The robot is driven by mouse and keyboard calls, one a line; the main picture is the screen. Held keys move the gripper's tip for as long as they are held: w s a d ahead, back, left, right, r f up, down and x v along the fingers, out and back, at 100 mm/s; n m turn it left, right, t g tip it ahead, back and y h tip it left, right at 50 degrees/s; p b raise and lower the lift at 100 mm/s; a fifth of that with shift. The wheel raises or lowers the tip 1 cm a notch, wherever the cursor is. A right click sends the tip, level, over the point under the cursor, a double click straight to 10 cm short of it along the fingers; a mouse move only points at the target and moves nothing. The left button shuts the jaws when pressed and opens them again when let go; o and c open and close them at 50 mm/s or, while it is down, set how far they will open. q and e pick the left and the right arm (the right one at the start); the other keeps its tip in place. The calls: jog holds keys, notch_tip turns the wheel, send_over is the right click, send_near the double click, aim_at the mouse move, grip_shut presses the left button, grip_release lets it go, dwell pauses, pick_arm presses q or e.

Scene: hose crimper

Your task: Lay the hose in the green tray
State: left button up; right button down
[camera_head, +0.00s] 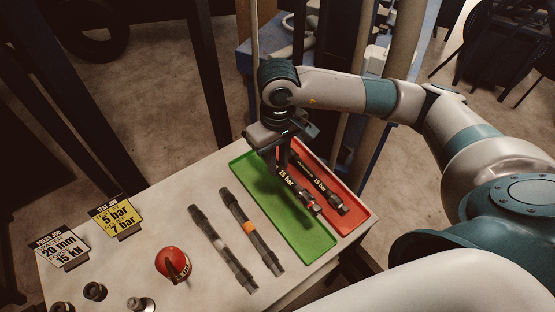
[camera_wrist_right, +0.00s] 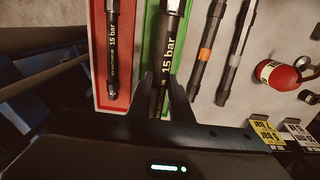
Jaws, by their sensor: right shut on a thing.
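My right gripper (camera_head: 284,168) is shut on a black hose (camera_head: 302,196) marked 15 bar, with metal end fittings. In the head view the hose is over the right part of the green tray (camera_head: 300,240), near its border with the red tray (camera_head: 350,222). A shadow falls on the green floor to its left; I cannot tell whether the hose touches the tray. In the right wrist view the hose (camera_wrist_right: 170,35) runs between the two fingers (camera_wrist_right: 163,90), over the green tray (camera_wrist_right: 188,40). My left gripper is out of view.
Another 15 bar hose (camera_head: 325,187) lies in the red tray. Two dark hoses, one with an orange band (camera_head: 249,228) and one with a pale band (camera_head: 222,244), lie on the table left of the green tray.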

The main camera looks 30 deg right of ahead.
jog(key=shift+f+b, duration=1.4)
jog(key=shift+f, duration=4)
notch_tip(320, 180, down, 4)
jog(key=b, duration=0.5)
jog(key=shift+f+b, duration=0.15)
jog(key=shift+b, duration=0.25)
jog(key=c, duration=1.5)
grip_release()
jog(key=shift+c, duration=0.2)
jog(key=shift+s, duration=0.1)
